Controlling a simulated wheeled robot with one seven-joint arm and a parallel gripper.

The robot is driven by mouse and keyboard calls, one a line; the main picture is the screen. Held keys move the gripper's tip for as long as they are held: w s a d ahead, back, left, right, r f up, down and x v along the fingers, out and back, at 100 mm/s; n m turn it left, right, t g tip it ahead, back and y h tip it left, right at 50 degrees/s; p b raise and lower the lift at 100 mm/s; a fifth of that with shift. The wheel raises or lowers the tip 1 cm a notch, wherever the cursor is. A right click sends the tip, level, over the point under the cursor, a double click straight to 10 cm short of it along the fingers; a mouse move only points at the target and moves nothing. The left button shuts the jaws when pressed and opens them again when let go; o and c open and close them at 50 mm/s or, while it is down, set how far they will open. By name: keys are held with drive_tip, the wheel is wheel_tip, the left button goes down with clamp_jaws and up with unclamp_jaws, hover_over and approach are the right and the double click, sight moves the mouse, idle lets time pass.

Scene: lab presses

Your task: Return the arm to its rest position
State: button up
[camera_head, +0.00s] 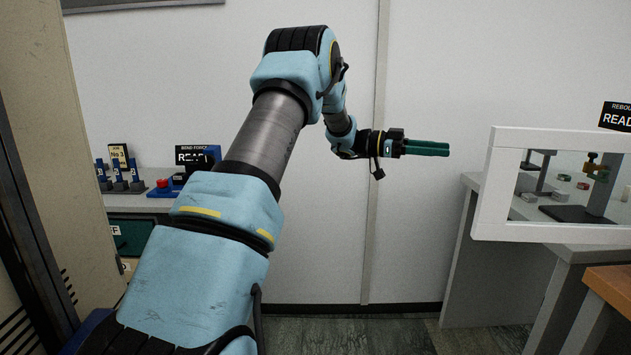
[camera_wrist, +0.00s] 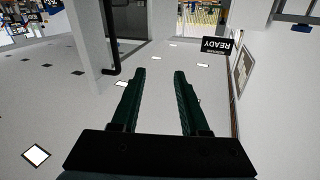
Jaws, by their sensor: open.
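My arm, light blue and grey, reaches up through the middle of the head view and bends over to the right. My gripper (camera_head: 447,149) points right in front of the white wall, in free air left of the white-framed guard. Its two green fingers overlap in the head view. In the wrist view my gripper (camera_wrist: 160,72) shows its fingers apart, with nothing between them.
A white-framed clear guard (camera_head: 484,190) stands at the right on a grey bench, with a press behind it. A wooden-topped table (camera_head: 610,285) is at lower right. A left bench (camera_head: 135,203) carries blue fixtures and a red button (camera_head: 162,183). The middle floor is clear.

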drive_tip(key=w+a+r+n+t, duration=0.3)
drive_tip(key=w+a+n+t, duration=0.4)
drive_tip(key=w+n+t, duration=0.5)
drive_tip(key=a+f+n+t+y, duration=0.25)
drive_tip(key=a+y, duration=0.25)
drive_tip(key=a, duration=0.3)
drive_tip(key=a+f+n+t+y, duration=0.2)
drive_tip(key=a+f+t+y, duration=0.25)
drive_tip(key=a, duration=0.25)
drive_tip(key=s+a+f+n+g+y+p, duration=0.1)
drive_tip(key=s+a+f+n+g+y, duration=0.4)
drive_tip(key=s+a, duration=0.7)
drive_tip(key=s+a+f+g+y, duration=0.1)
drive_tip(key=s+a+f+g, duration=0.1)
drive_tip(key=s, duration=0.7)
drive_tip(key=s+a+f+n+g, duration=0.1)
drive_tip(key=s+a+f+g, duration=0.1)
drive_tip(key=s, duration=0.8)
wheel_tip(320, 180, down, 2)
drive_tip(key=shift+s+a+y, duration=0.3)
drive_tip(key=shift+a+y, duration=0.05)
drive_tip(key=shift+a, duration=0.4)
drive_tip(key=shift+d+n, duration=0.1)
drive_tip(key=shift+n, duration=0.15)
